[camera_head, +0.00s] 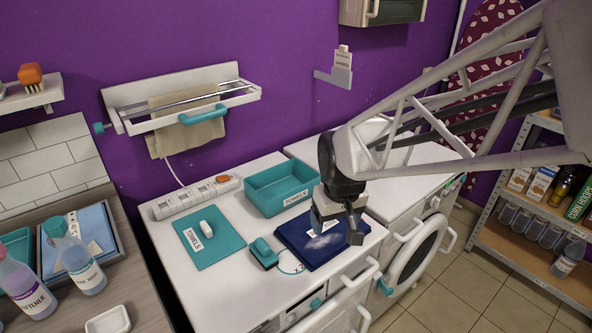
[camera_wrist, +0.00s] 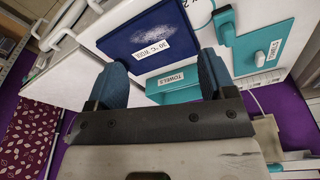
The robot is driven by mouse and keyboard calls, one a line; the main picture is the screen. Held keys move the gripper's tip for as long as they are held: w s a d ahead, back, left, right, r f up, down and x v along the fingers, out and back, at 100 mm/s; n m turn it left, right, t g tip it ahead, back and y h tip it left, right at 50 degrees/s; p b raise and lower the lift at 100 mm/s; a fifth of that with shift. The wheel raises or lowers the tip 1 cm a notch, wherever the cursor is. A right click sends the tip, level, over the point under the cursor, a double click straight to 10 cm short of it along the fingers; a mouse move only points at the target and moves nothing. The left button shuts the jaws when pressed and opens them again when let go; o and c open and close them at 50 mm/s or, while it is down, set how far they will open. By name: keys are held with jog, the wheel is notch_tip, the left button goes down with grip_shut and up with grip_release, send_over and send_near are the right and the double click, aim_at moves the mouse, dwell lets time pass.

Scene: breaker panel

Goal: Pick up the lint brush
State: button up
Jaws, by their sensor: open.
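My gripper (camera_head: 337,226) is open and empty above the right part of the cloth, to the right of the brush. In the wrist view my open fingers (camera_wrist: 162,76) point towards the cloth (camera_wrist: 140,30), which has a pale lint-like patch and a label. The brush's underside is hidden.
A teal towels bin (camera_head: 282,189) stands behind the cloth. A teal lidded panel (camera_head: 208,238) with a white knob lies left of the brush, before a power strip (camera_head: 195,197). An orange brush (camera_head: 30,76) sits on the far-left shelf. Worktop in front of the panel is clear.

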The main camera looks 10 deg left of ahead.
aim_at(262, 244)
jog(key=w+a+f+n, duration=0.1)
jog(key=a+f, duration=0.2)
jog(key=a, duration=0.3)
jog(key=w+a+f+n, duration=0.1)
jog(key=a+f, duration=0.3)
jog(key=a, duration=0.1)
jog(key=w+a+f+n, duration=0.1)
jog(key=w+a+f, duration=0.1)
jog(key=a+f, duration=0.2)
jog(key=shift+w+a+f+n+g, duration=0.1)
jog(key=shift+a+n+g, duration=0.1)
jog(key=shift+a, duration=0.5)
jog(key=shift+a+f+n+g, duration=0.1)
jog(key=shift+a+n, duration=0.1)
jog(key=shift+a, duration=0.45)
jog(key=shift+w+f, duration=0.15)
jog(key=shift+f, duration=1.1)
jog(key=shift+w+a+f, duration=0.1)
jog(key=shift+w+f, duration=0.1)
jog(key=shift+f, duration=1.1)
jog(key=shift+w+a+f, duration=0.1)
jog(key=shift+w+f, duration=0.05)
jog(key=shift+f, duration=1.15)
jog(key=shift+c, duration=0.2)
jog(key=c, duration=1.1)
jog(key=shift+r, duration=0.2)
